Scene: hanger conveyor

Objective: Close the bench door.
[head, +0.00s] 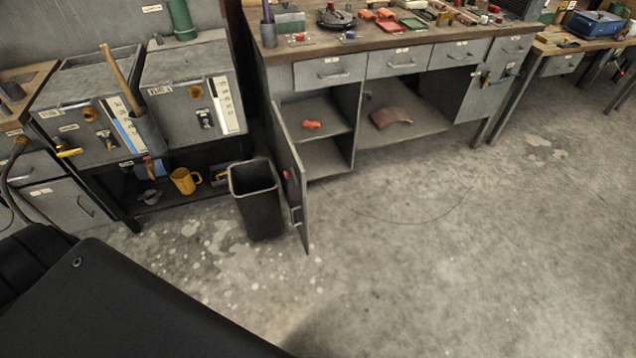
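The bench door (289,179) is a grey metal panel hinged at the left side of the workbench's lower cabinet. It stands wide open, swung out toward me, with its face nearly edge-on in the head view. A handle (296,216) shows near its free edge. The wooden-topped workbench (375,38) runs across the upper middle. Neither of my grippers is in view.
A black bin (256,199) stands on the floor right beside the door, on its left. Grey cabinets (192,92) stand at the left, with a yellow mug (185,180) on the low shelf under them. The concrete floor (430,240) in front and to the right is clear.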

